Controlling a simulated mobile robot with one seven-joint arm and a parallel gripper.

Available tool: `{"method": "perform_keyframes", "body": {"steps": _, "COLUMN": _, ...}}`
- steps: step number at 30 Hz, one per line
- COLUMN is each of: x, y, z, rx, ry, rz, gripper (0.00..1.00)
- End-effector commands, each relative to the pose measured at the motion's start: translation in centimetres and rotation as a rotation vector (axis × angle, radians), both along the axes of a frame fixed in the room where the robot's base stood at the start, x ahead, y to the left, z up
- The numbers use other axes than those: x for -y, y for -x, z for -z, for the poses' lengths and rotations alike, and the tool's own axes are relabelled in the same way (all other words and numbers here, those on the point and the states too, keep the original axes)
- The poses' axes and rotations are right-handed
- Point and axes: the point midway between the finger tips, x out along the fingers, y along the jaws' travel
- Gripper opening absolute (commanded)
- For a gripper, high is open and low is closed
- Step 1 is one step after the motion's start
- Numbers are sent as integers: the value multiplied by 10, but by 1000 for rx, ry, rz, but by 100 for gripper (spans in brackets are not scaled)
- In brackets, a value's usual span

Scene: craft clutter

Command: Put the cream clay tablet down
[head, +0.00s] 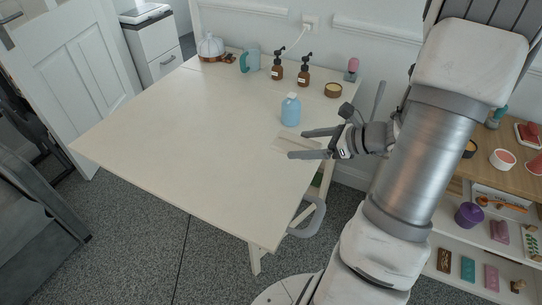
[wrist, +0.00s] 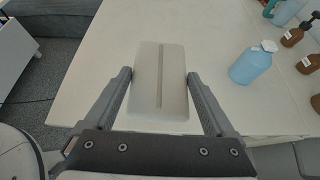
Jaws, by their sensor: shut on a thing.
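The cream clay tablet (wrist: 172,85) is a flat pale block with a long groove down its face. It sits between the fingers of my gripper (wrist: 160,74), which is shut on it. In the head view, the tablet (head: 292,143) is faint against the pale table, between the fingers of my gripper (head: 297,144), near the table's right edge. The tablet lies flat, at or just above the cream table top (head: 190,130); I cannot tell whether it touches.
A blue bottle (head: 290,110) stands close behind my gripper. Two brown pump bottles (head: 277,75) (head: 304,70), a teal mug (head: 250,60), a small bowl (head: 333,90) and a pink-topped item (head: 351,68) line the back. The table's left and middle are clear. A shelf (head: 462,200) stands right.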

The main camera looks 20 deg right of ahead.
Motion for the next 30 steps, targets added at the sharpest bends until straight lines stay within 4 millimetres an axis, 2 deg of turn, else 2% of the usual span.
{"method": "perform_keyframes", "body": {"steps": 4, "x": 0, "y": -2, "z": 2, "rx": 1, "ry": 0, "rz": 4, "gripper": 19}}
{"method": "perform_keyframes", "body": {"steps": 7, "x": -4, "y": -13, "z": 11, "rx": 0, "ry": -2, "rz": 2, "gripper": 19}}
{"method": "perform_keyframes", "body": {"steps": 15, "x": -21, "y": -72, "z": 49, "rx": 1, "ry": -2, "rz": 2, "gripper": 19}}
{"method": "perform_keyframes", "body": {"steps": 21, "x": -29, "y": -104, "z": 67, "rx": 1, "ry": -1, "rz": 2, "gripper": 19}}
{"method": "perform_keyframes", "body": {"steps": 26, "x": -30, "y": -112, "z": 72, "rx": 1, "ry": 0, "rz": 5, "gripper": 19}}
{"method": "perform_keyframes", "body": {"steps": 30, "x": -30, "y": -112, "z": 89, "rx": -1, "ry": -3, "rz": 6, "gripper": 19}}
